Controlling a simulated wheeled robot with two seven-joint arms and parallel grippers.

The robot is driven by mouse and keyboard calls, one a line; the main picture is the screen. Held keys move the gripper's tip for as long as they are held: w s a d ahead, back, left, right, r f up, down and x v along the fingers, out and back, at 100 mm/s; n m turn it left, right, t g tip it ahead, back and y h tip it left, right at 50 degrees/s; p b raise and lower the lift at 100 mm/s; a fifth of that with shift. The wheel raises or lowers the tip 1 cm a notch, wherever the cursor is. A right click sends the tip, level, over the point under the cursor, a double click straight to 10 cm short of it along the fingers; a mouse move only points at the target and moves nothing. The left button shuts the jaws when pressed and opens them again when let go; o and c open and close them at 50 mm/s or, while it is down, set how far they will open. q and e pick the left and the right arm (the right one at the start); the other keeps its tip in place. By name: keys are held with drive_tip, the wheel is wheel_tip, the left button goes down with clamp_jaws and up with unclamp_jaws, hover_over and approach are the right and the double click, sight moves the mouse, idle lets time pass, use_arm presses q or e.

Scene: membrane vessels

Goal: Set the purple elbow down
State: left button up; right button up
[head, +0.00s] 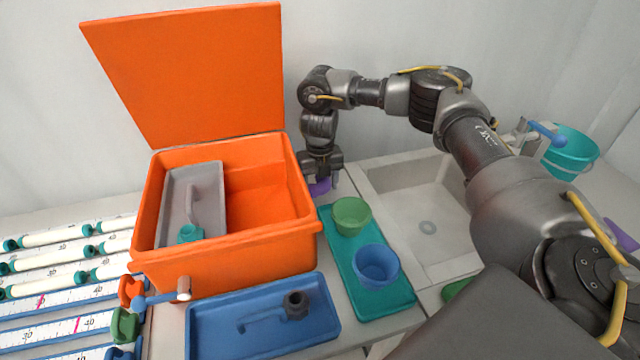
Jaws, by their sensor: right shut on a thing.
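The purple elbow (319,187) shows as a small purple patch under my right gripper (322,178), at the back of the counter just right of the orange box. My right gripper points down and is shut on it. Most of the elbow is hidden by the fingers and the box edge, so I cannot tell whether it touches the counter. My left gripper is not in view.
The orange box (222,262) stands open, with a grey tray (210,175) inside. A teal tray (345,275) holds a green cup (351,216) and a blue cup (376,266). A blue tray (230,335) lies in front. A sink (405,180) is at right.

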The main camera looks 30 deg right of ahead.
sight(320, 182)
drive_tip(key=shift+f, duration=0.15)
drive_tip(key=shift+f, duration=0.15)
drive_tip(key=o, duration=1)
wheel_tip(320, 182, up, 12)
drive_tip(key=shift+r+p, duration=0.25)
drive_tip(key=shift+p, duration=0.1)
